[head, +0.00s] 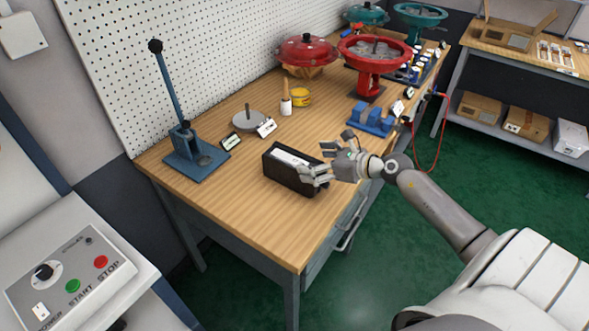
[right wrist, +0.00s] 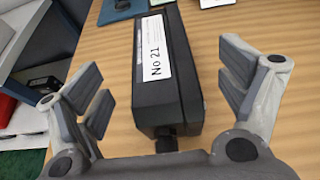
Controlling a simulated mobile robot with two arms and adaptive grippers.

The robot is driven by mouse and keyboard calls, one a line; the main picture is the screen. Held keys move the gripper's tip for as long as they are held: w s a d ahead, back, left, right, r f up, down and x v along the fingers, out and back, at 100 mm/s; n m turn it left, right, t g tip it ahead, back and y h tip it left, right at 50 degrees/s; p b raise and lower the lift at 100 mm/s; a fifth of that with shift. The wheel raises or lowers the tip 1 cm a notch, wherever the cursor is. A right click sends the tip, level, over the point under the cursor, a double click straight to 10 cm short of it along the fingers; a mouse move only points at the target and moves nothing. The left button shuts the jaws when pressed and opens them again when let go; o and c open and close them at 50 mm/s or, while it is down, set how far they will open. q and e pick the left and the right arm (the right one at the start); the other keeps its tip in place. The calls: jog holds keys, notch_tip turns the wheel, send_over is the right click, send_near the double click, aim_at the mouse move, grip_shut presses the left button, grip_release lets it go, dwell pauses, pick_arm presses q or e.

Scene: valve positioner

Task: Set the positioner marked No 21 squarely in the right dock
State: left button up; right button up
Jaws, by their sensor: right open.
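The positioner is a black box (head: 283,175) lying on the wooden bench with a white label on top. In the right wrist view the label on the box (right wrist: 155,55) reads No 21. My right gripper (head: 322,163) is open at the right end of the box. In the right wrist view its fingers stand on both sides of the box's near end, with gaps left and right. A blue notched block (head: 371,119) sits farther back on the bench; I cannot tell whether it is the right dock. My left gripper is not in view.
A blue lever press (head: 190,148) stands at the left. Red valves (head: 372,60) stand farther back. The bench's near left part is clear.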

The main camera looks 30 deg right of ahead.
aim_at(298, 160)
jog(key=shift+w+a, duration=0.15)
jog(key=shift+w, duration=0.15)
jog(key=p+x, duration=0.1)
jog(key=x, duration=0.3)
jog(key=shift+f, duration=0.2)
jog(key=shift+w+a+f, duration=0.1)
jog(key=shift+w+f, duration=0.05)
jog(key=shift+w, duration=0.1)
jog(key=shift+s+f, duration=0.1)
jog(key=shift+s, duration=0.15)
jog(key=c, duration=1.9)
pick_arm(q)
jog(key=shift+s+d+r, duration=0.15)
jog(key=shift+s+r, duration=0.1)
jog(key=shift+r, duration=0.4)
pick_arm(e)
jog(key=shift+w, duration=0.1)
grip_shut()
jog(key=shift+r, duration=0.2)
